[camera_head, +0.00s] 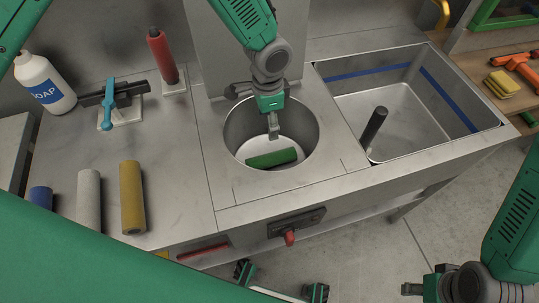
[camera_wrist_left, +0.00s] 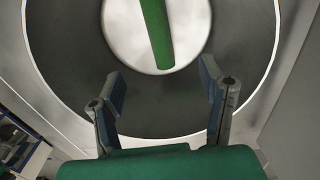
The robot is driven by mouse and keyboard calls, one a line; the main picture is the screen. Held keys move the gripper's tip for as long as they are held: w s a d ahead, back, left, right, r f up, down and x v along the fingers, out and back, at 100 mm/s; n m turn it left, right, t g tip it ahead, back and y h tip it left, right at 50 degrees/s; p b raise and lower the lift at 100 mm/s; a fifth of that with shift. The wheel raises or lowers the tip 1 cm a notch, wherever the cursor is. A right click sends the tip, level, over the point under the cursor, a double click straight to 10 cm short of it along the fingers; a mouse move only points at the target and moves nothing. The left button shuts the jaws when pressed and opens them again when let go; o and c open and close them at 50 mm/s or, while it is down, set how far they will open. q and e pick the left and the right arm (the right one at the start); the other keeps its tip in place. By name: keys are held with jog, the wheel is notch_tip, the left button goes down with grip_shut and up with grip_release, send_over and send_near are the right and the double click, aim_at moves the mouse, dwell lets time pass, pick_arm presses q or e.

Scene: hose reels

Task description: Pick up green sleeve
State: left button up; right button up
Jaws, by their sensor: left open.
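The green sleeve (camera_head: 271,158) lies on the floor of a round metal basin (camera_head: 233,122) set in the counter. It also shows in the left wrist view (camera_wrist_left: 157,35), at the top, running nearly upright in the picture and cut off by the upper edge. My left gripper (camera_head: 273,128) reaches down into the basin above the sleeve. In the left wrist view its two fingers (camera_wrist_left: 162,88) are spread apart with nothing between them, and the sleeve is beyond the fingertips. My right gripper (camera_head: 415,289) is low at the right, away from the counter; its fingers are unclear.
Blue (camera_head: 41,197), grey (camera_head: 89,200) and yellow (camera_head: 132,198) sleeves are at the left. A red sleeve (camera_head: 162,56) stands on a post behind them. A soap bottle (camera_head: 44,84) is at the far left. A square sink (camera_head: 400,105) holding a dark rod (camera_head: 374,128) lies right of the basin.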

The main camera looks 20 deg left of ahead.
pick_arm(q)
jog(key=b, duration=0.4)
send_over(269, 156)
jog(key=d, duration=0.1)
notch_tip(269, 156, down, 4)
jog(key=f, duration=0.6)
jog(key=a+f+b, duration=0.1)
jog(key=f, duration=0.1)
jog(key=shift+w+f, duration=0.1)
jog(key=shift+f, duration=0.3)
jog(key=shift+d+f, duration=0.35)
jog(key=shift+f, duration=0.5)
jog(key=f, duration=0.3)
jog(key=shift+a+f, duration=0.2)
jog(key=shift+f, duration=0.15)
jog(key=shift+a+f, duration=0.1)
jog(key=shift+f, duration=0.25)
jog(key=shift+a, duration=0.1)
pick_arm(e)
jog(key=f, duration=0.6)
jog(key=shift+d, duration=0.2)
pick_arm(q)
jog(key=shift+c, duration=0.4)
